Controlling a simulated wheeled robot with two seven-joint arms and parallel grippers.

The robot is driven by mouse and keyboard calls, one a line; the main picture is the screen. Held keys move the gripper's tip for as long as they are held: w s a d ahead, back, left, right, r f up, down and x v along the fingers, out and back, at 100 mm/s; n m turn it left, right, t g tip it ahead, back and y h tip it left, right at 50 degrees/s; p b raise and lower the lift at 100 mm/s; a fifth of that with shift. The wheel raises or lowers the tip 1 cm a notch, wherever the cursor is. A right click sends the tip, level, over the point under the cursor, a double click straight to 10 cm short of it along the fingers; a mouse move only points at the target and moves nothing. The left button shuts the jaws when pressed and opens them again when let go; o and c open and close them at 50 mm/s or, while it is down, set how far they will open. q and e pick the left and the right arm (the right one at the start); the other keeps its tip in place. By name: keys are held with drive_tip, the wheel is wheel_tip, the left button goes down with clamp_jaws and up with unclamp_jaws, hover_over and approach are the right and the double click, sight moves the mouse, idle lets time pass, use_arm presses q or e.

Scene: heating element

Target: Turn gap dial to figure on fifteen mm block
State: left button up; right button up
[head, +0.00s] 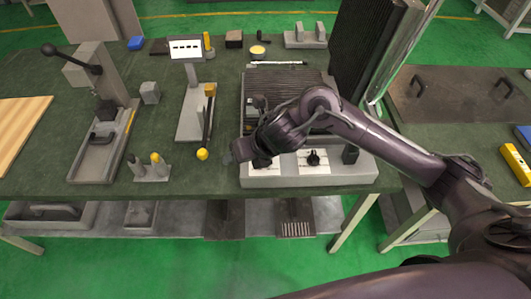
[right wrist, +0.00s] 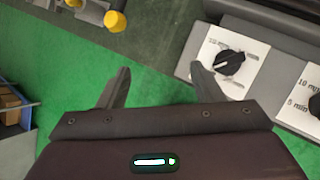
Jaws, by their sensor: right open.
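A grey control box (head: 340,176) at the table's front edge carries two black dials on white labels. The right dial (head: 314,158) is in clear view in the head view; the left dial (head: 262,162) is partly hidden by my right gripper (head: 235,155). In the right wrist view the nearer dial (right wrist: 229,62) has a pale pointer mark and blurred mm figures; the other dial (right wrist: 315,104) is cut off, with "10 mm" and "5 mm" beside it. My right gripper (right wrist: 161,85) is open and empty, its right finger beside the nearer label. I cannot make out a fifteen mm block. My left gripper is out of view.
A ribbed dark plate (head: 290,80) lies behind the box, beside a tall black finned block (head: 362,50). A yellow knob (head: 203,154) and a stand with a display (head: 186,48) are to the left. A lever press (head: 100,130) stands farther left.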

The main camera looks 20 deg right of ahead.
drive_tip(key=d+r+n+g+h, duration=0.15)
drive_tip(key=d+n, duration=0.25)
drive_tip(key=d, duration=0.4)
drive_tip(key=shift+h, duration=0.35)
drive_tip(key=b+x, duration=0.1)
drive_tip(key=x, duration=0.7)
drive_tip(key=shift+d, duration=0.1)
drive_tip(key=shift+c, duration=0.4)
drive_tip(key=c, duration=0.9)
